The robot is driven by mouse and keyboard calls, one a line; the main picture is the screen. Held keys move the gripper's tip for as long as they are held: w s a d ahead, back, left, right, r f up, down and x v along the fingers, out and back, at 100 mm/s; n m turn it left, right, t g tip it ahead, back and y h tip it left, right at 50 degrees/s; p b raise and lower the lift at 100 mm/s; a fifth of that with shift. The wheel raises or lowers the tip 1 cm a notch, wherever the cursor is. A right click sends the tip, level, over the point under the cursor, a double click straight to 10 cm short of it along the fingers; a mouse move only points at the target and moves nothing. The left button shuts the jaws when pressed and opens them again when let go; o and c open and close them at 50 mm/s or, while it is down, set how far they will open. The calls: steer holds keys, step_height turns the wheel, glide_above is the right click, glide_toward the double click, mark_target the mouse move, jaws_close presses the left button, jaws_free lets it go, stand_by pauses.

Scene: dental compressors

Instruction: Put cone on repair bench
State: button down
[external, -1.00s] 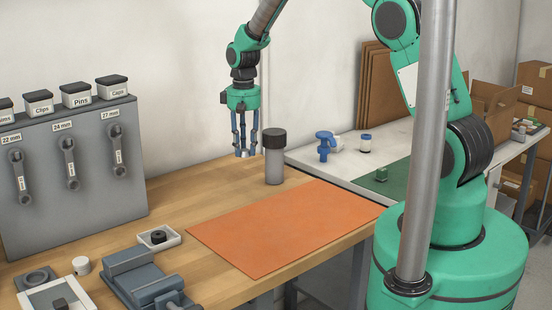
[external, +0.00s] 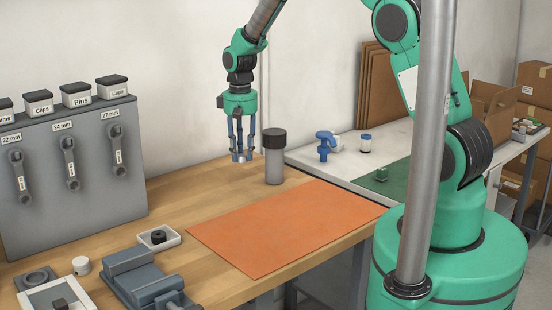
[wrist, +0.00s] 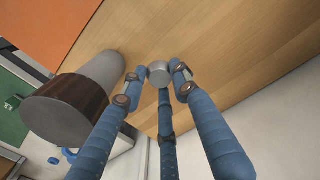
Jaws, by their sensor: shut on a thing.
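My gripper (external: 242,157) points down over the back part of the wooden bench (external: 185,195), left of a grey cylinder with a dark cap. Its blue fingers are closed around a small pale grey piece, which I take for the cone (wrist: 158,74). In the wrist view the piece sits between the fingertips, with only its rounded grey end showing; its full shape is hidden. In the external view it is a tiny light patch between the fingertips. I cannot tell whether it touches the wood.
The dark-capped cylinder (external: 274,157) stands close beside my gripper. An orange mat (external: 285,225) lies in front, bare. A white tray (external: 172,240) with a black part, a vise (external: 142,280) and a tool panel (external: 90,180) are at left.

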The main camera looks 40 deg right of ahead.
steer(key=s+a+f+m+p, duration=0.1)
steer(key=s+m, duration=0.1)
steer(key=s, duration=1.9)
steer(key=s+a+f+m+p, duration=0.1)
steer(key=s+a+m+p, duration=0.1)
steer(key=s, duration=2)
steer(key=shift+s+m, duration=0.3)
steer(key=shift+m, duration=0.1)
steer(key=shift+w, duration=0.15)
glide_above(292, 221)
steer(key=shift+f+b, duration=0.45)
steer(key=shift+f, duration=0.25)
steer(key=shift+f, duration=0.1)
steer(key=shift+f+b, duration=0.35)
steer(key=shift+f, duration=1.3)
steer(key=shift+f, duration=0.2)
